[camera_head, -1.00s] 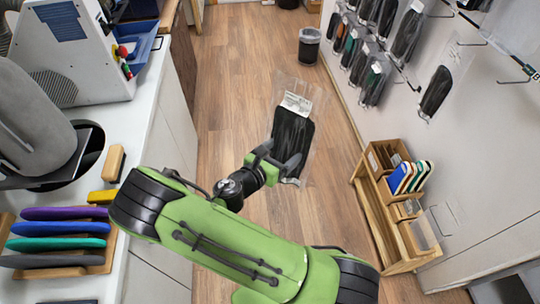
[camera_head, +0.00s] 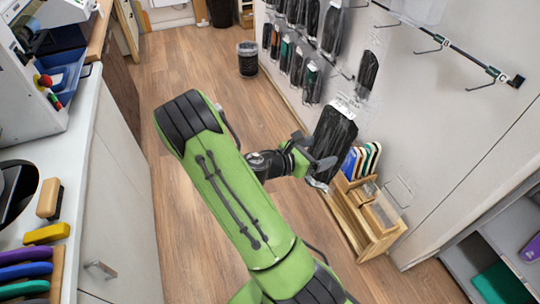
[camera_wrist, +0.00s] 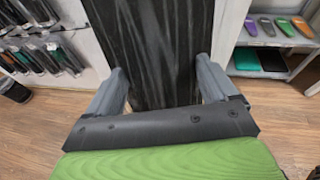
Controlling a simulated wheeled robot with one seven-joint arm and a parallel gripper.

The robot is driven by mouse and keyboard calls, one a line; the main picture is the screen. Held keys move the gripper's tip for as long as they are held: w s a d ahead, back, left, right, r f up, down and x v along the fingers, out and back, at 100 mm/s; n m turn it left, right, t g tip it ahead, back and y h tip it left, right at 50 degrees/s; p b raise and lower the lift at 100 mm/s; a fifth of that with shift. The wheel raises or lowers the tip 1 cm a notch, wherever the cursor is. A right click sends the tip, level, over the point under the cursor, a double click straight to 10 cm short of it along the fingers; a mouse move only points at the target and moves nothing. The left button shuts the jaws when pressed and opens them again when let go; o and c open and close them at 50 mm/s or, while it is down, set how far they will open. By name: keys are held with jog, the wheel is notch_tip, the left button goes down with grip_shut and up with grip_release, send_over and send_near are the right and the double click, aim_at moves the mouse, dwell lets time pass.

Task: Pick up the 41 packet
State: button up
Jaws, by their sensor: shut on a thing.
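The held packet (camera_head: 333,135) is a clear bag with a dark, black insole pair inside and a white label at its top. My gripper (camera_head: 318,164) is shut on its lower part and holds it up in the air, tilted, in front of the right wall. In the wrist view the packet (camera_wrist: 150,45) fills the middle, between the two grey fingers of my gripper (camera_wrist: 160,88). The number on the label is too small to read, so I cannot tell from it whether this is the 41 packet.
Several packets (camera_head: 308,84) hang on wall hooks at the upper right. A wooden rack (camera_head: 372,218) with coloured insoles stands below the held packet. A bin (camera_head: 247,58) stands at the back. A white counter (camera_head: 88,150) runs along the left; floor between is clear.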

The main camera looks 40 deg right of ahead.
aim_at(350, 162)
jog(key=s+d+m+g, duration=0.1)
jog(key=s, duration=0.2)
jog(key=s+d+m+g, duration=0.1)
jog(key=s+d, duration=0.1)
jog(key=s, duration=0.1)
jog(key=s+d+g+y+b, duration=0.1)
jog(key=s, duration=0.2)
jog(key=shift+s+d+r+m, duration=0.2)
jog(key=shift+s+d+m, duration=0.05)
jog(key=shift+d+m, duration=0.15)
jog(key=s+d, duration=0.3)
jog(key=d, duration=0.4)
jog(key=shift+d, duration=0.15)
